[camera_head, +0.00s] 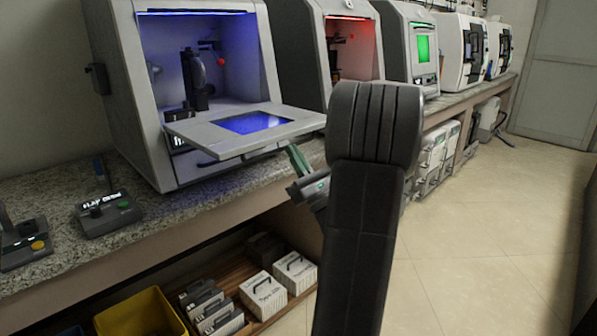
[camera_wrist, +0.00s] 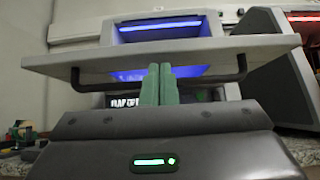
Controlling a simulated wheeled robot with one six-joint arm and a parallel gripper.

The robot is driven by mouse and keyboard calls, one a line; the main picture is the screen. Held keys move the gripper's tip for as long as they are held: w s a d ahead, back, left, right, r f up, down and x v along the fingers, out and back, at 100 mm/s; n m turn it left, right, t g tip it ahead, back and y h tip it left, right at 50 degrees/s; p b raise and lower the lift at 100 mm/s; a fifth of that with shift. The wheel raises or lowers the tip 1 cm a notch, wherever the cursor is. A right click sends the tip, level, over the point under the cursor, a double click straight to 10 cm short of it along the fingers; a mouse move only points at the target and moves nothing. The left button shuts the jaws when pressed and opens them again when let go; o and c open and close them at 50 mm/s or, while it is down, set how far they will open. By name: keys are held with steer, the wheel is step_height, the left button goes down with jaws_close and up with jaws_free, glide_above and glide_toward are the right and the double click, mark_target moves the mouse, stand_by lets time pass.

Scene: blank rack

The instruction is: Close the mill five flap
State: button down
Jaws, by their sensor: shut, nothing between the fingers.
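The nearest mill (camera_head: 185,95) stands on the counter with its flap (camera_head: 240,132) folded down level, so its blue-lit inside is open to view. In the wrist view the flap (camera_wrist: 85,66) spans the picture, with a dark bar handle (camera_wrist: 90,83) beneath its front edge. My gripper (camera_wrist: 159,70) is shut and empty, its green fingertips pointing up at the middle of the flap's front. In the head view my gripper (camera_head: 297,158) is below and to the right of the flap. I cannot tell whether the fingertips touch it. Which mill is number five is not readable.
A second mill (camera_head: 305,50) with red light and several more machines line the counter to the right. A control box (camera_head: 108,213) sits at left on the counter. White boxes (camera_head: 263,293) and a yellow bin (camera_head: 140,315) are below. The tiled floor (camera_head: 480,220) is clear.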

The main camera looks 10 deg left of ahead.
steer(key=shift+r, duration=0.45)
